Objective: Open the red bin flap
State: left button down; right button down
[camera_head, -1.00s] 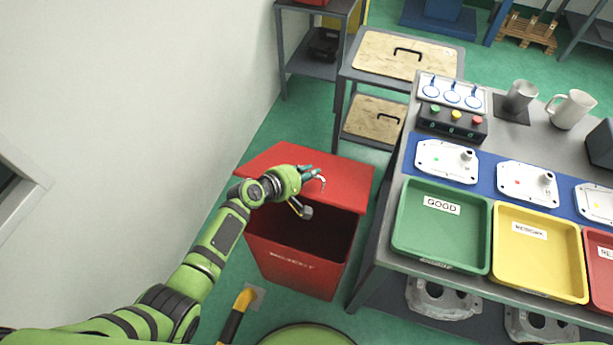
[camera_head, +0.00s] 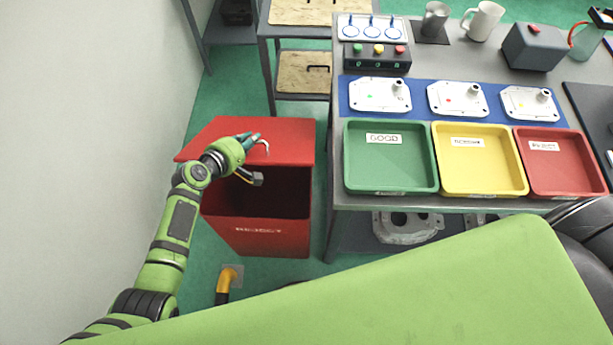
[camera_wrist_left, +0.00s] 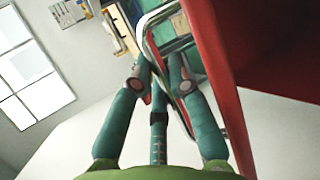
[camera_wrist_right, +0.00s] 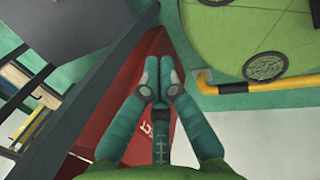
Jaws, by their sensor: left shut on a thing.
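The red bin (camera_head: 262,242), with a partly legible white label on its front, stands on the floor left of the bench. Its red flap (camera_head: 285,135) is raised, and the dark inside shows below it. In the left wrist view, the left fingers (camera_wrist_left: 158,75) are shut around a bright metal handle (camera_wrist_left: 150,38) beside the red flap (camera_wrist_left: 265,40). My right gripper (camera_wrist_right: 161,80) shows only in its wrist view, fingertips together and empty, with the red bin (camera_wrist_right: 122,95) beyond it.
The bench right of the bin carries green (camera_head: 390,185), yellow (camera_head: 480,186) and red (camera_head: 560,186) trays. A white wall (camera_head: 90,130) stands close on the left. A yellow-and-black floor rail (camera_head: 225,280) is in front of the bin.

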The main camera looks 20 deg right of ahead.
jog(key=w+a+r+n+t+h, duration=0.1)
jog(key=w+a+r+n+t, duration=0.2)
jog(key=w+r+n, duration=0.45)
jog(key=w+a+r+n+t+h, duration=0.1)
jog(key=w+a+r+n+t, duration=0.25)
jog(key=r, duration=0.65)
jog(key=w+a+r+n+t+h, duration=0.1)
jog(key=w+a+r+n+t, duration=0.4)
jog(key=r, duration=0.3)
jog(key=w+d+g, duration=0.1)
jog(key=w+d, duration=0.4)
jog(key=w, duration=0.6)
jog(key=shift+n, duration=0.3)
